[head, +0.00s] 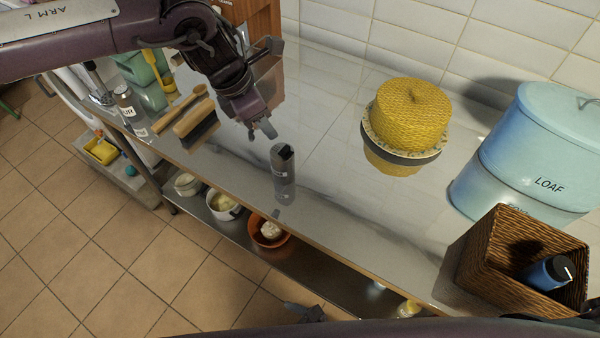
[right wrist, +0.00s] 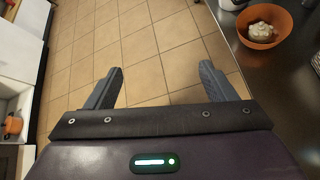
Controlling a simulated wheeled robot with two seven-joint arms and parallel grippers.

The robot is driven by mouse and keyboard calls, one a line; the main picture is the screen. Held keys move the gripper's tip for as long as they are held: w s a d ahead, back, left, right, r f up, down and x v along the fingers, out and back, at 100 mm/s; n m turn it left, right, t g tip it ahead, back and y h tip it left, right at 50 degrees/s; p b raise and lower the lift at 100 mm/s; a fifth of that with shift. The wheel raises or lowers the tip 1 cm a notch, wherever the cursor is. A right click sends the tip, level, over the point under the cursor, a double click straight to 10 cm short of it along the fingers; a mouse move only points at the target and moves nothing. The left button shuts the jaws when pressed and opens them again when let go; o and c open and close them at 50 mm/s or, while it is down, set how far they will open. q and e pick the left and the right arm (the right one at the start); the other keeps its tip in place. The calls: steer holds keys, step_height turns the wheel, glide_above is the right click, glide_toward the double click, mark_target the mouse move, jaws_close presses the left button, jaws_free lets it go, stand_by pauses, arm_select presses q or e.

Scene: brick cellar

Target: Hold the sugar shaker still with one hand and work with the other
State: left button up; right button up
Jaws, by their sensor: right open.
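A grey cylinder with a black top and a small label, which I take to be the sugar shaker (head: 283,180), stands upright on the shiny counter, near its front edge. My left gripper (head: 261,132) is above and slightly left of it, apart from it in the picture; its finger gap is not clear. My right gripper (head: 305,312) shows at the bottom of the head view, in front of the counter and far from the shaker. In the right wrist view its fingers (right wrist: 160,82) are wide apart with only floor tiles between them.
A yellow woven dome (head: 411,112) stands at the back and a blue LOAF tin (head: 545,135) at the right. A wicker basket (head: 480,262) holds a blue bottle (head: 548,272). A brush (head: 196,122) lies left. An orange bowl (head: 262,236) sits on the shelf below.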

steer(key=w+r+n+t+y, duration=0.2)
steer(key=w+r+t+y, duration=0.25)
steer(key=w+r, duration=1.05)
step_height(320, 180, up, 21)
steer(key=n+t+y, duration=0.3)
steer(key=n+y, duration=0.1)
steer(key=y, duration=0.1)
glide_above(291, 165)
steer(key=s+a, duration=0.2)
steer(key=s, duration=0.8)
steer(key=w+d+f+m+h, duration=0.1)
steer(key=w+f+h, duration=0.1)
steer(key=f, duration=0.3)
steer(key=w+d+f+m+h, duration=0.1)
steer(key=w+f+m+h, duration=0.1)
steer(key=f, duration=0.3)
steer(key=w+d+f+m+h, duration=0.1)
steer(key=w+f+h, duration=0.2)
steer(key=w+f, duration=0.1)
steer(key=shift+d+f+m, duration=0.35)
steer(key=shift+f+m, duration=0.05)
steer(key=shift+w+a+f+g, duration=0.1)
steer(key=shift+w+f+g, duration=0.1)
steer(key=shift+w+g, duration=0.05)
steer(key=x, duration=0.7)
steer(key=shift+a, duration=0.1)
steer(key=c, duration=1.1)
